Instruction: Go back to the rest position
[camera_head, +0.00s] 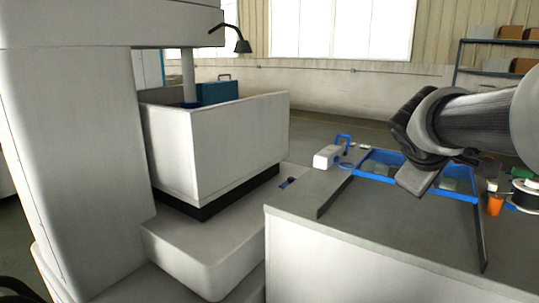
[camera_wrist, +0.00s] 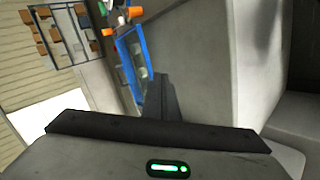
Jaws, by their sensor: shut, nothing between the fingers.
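My gripper (camera_head: 415,180) hangs at the end of my arm, which reaches in from the right in the head view. It is above the blue-rimmed tray (camera_head: 376,177) on the grey bench (camera_head: 345,235) and hides part of it. In the wrist view my gripper's dark fingers (camera_wrist: 162,98) are together with nothing visible between them. The tray's blue rim (camera_wrist: 122,58) shows beyond them there. Pale pieces lie in the tray, too small to name.
A machine with a pale tank (camera_head: 235,145) stands on the left, with a gap before the bench. A white box (camera_head: 326,157), an orange item (camera_head: 495,205) and a spool (camera_head: 525,197) stand by the tray. Shelves (camera_head: 490,70) are at the back right. The bench's front is clear.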

